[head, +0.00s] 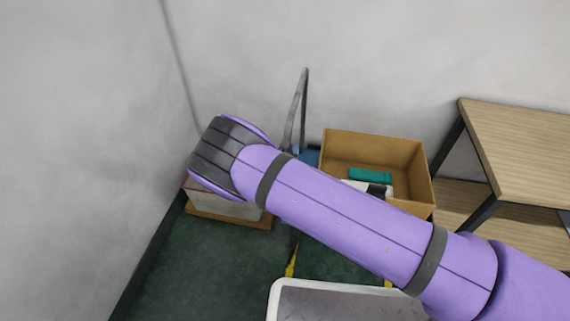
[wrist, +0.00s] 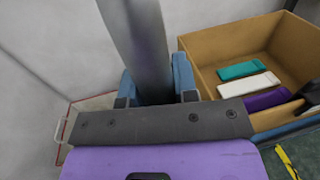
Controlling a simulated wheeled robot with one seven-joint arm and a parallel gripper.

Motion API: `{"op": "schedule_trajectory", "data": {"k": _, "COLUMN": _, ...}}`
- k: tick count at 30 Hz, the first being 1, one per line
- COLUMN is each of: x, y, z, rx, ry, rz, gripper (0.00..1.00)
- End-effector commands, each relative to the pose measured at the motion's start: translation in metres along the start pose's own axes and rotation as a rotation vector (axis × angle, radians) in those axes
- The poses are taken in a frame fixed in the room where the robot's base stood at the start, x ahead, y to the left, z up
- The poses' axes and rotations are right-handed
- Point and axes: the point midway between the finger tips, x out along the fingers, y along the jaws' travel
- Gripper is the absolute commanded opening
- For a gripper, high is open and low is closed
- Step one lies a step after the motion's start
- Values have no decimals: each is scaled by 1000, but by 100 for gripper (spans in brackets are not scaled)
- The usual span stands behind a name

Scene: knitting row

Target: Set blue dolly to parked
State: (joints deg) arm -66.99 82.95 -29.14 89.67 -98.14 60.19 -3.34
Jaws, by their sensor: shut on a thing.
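The blue dolly (wrist: 290,131) carries an open cardboard box (wrist: 238,50). In the head view only a small blue patch of the dolly (head: 312,157) shows behind my arm. Its grey upright handle (head: 303,100) rises near the back wall, and a grey bar of it (wrist: 142,45) fills the upper middle of the wrist view. My gripper (wrist: 156,99) is shut on this handle, with a dark finger on each side. In the head view my arm hides the gripper and most of the dolly.
Teal, white and purple items lie in the cardboard box. A pale, red-edged box (head: 228,204) stands close by the left wall (head: 90,120). A wooden table (head: 525,140) is at the right. A white-rimmed tray (head: 340,288) is at the front. Yellow floor marking (head: 291,263) shows on green floor.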

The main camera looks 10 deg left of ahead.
Motion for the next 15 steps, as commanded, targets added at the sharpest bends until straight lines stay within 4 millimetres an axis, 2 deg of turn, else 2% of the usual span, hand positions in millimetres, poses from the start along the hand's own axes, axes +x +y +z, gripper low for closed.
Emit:
{"op": "schedule_trajectory", "data": {"k": 1, "x": 13, "y": 1, "z": 0, "rx": 2, "ry": -3, "rz": -3, "gripper": 0}}
{"op": "schedule_trajectory", "data": {"k": 6, "x": 42, "y": 8, "z": 1, "rx": 1, "ry": -3, "rz": -1, "gripper": 0}}
{"op": "schedule_trajectory", "data": {"k": 15, "x": 66, "y": 13, "z": 0, "rx": 1, "ry": 0, "rz": 0, "gripper": 0}}
